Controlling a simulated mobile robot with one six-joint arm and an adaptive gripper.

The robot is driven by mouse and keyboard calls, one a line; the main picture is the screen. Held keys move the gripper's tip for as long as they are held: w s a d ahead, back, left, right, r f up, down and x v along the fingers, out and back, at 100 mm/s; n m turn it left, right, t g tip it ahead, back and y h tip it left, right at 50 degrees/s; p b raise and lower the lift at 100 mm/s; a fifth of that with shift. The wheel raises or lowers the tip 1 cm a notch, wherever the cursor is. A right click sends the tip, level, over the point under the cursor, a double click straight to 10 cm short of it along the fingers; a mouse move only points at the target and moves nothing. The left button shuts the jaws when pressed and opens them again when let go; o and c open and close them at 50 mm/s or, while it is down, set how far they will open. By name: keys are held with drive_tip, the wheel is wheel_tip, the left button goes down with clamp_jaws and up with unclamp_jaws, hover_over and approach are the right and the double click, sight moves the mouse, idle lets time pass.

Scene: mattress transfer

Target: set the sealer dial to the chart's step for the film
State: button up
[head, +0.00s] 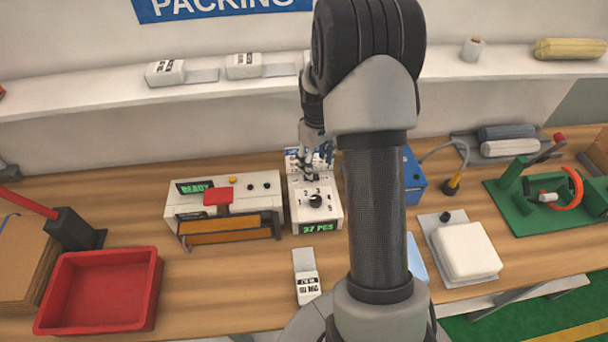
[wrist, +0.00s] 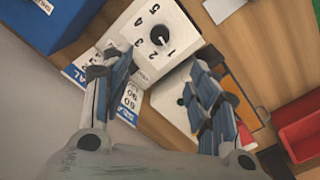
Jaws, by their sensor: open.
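The dial (head: 316,200) is a black round knob on top of a white box (head: 330,216) whose front display reads 37 PCS. In the wrist view the dial (wrist: 159,35) has the numbers 1 to 5 around it; its mark seems to lie toward 1. The sealer (head: 247,190) stands left of the box, its display reading READY. A blue-and-white chart (wrist: 128,105) lies behind the box, partly hidden by my fingers; "SEAL", 60 and 90 show. My gripper (head: 318,165) is open and empty above the box's back edge; its fingers (wrist: 160,88) are apart from the dial.
A red tray (head: 100,290) stands at the front left. A labelled white packet (head: 307,287) lies in front of the box. A blue box (head: 414,175) is close on the right. A white block on a plate (head: 465,250) and a green fixture (head: 545,200) stand further right.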

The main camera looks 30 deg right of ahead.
sight(316, 198)
drive_tip(key=f, duration=0.6)
drive_tip(key=f+b, duration=0.1)
drive_tip(key=f, duration=1)
drive_tip(key=shift+d+f+b, duration=0.25)
drive_tip(key=shift+f+b, duration=0.05)
drive_tip(key=shift+b, duration=0.1)
drive_tip(key=shift+c, duration=0.3)
drive_tip(key=c, duration=1)
drive_tip(key=shift+m, duration=0.3)
drive_tip(key=m+b, duration=0.2)
drive_tip(key=m, duration=0.1)
drive_tip(key=shift+f+m, duration=0.1)
drive_tip(key=shift+m, duration=0.3)
drive_tip(key=m+b, duration=0.2)
drive_tip(key=m, duration=0.3)
drive_tip(key=shift+m, duration=0.3)
